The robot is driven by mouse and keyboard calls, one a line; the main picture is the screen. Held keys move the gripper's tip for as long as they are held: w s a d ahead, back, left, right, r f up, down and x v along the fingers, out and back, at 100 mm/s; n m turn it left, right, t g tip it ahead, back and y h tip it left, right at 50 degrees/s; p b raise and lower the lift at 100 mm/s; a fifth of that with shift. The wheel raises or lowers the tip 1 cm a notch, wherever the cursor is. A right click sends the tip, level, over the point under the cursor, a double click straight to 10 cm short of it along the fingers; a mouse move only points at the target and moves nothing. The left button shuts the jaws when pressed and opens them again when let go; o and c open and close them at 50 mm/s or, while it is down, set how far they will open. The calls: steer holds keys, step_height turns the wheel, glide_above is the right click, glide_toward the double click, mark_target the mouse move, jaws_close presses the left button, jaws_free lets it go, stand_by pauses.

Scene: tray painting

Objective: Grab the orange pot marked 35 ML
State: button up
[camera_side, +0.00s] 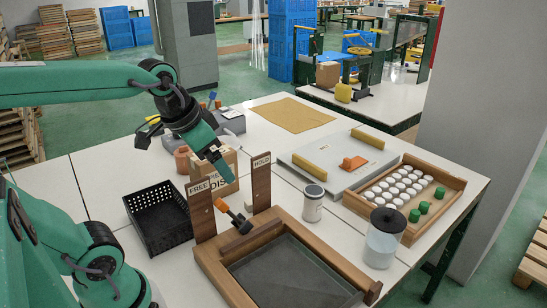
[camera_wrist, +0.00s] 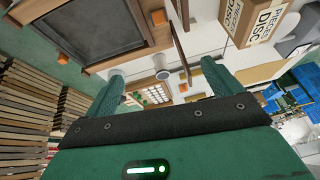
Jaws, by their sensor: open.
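A small orange-brown pot (camera_side: 182,160) stands on the white table in the side view, behind and left of the cardboard box, which partly hides it. No 35 ML marking can be read on it. My gripper (camera_side: 224,174) points down above the table, in front of the cardboard box and to the right of the pot, apart from it. In the wrist view my gripper (camera_wrist: 162,70) has its two green fingers spread wide with nothing held between them. I cannot make out the pot in the wrist view.
A cardboard box (camera_side: 226,160), a black basket (camera_side: 160,215), and upright FREE (camera_side: 202,210) and HOLD (camera_side: 262,182) boards crowd the area. A wood-rimmed tray (camera_side: 375,290), a white jar (camera_side: 313,206), a clear black-lidded jar (camera_side: 381,245) and a rack (camera_side: 445,205) stand right of them.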

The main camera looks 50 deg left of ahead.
steer(key=w+a+r+m+g, duration=0.1)
steer(key=w+a+m+g, duration=0.1)
steer(key=w+a, duration=0.75)
steer(key=m+g, duration=0.3)
steer(key=m, duration=0.1)
glide_above(184, 151)
steer(key=shift+h, duration=0.3)
steer(key=f, duration=1.6)
steer(key=shift+w+a+f, duration=0.1)
steer(key=shift+w+f, duration=0.15)
steer(key=shift+f, duration=0.05)
steer(key=shift+s+a+f, duration=0.15)
steer(key=shift+a+f, duration=0.05)
steer(key=shift+a, duration=0.05)
steer(key=shift+f, duration=3.9)
steer(key=shift+r, duration=0.1)
steer(key=c, duration=1.3)
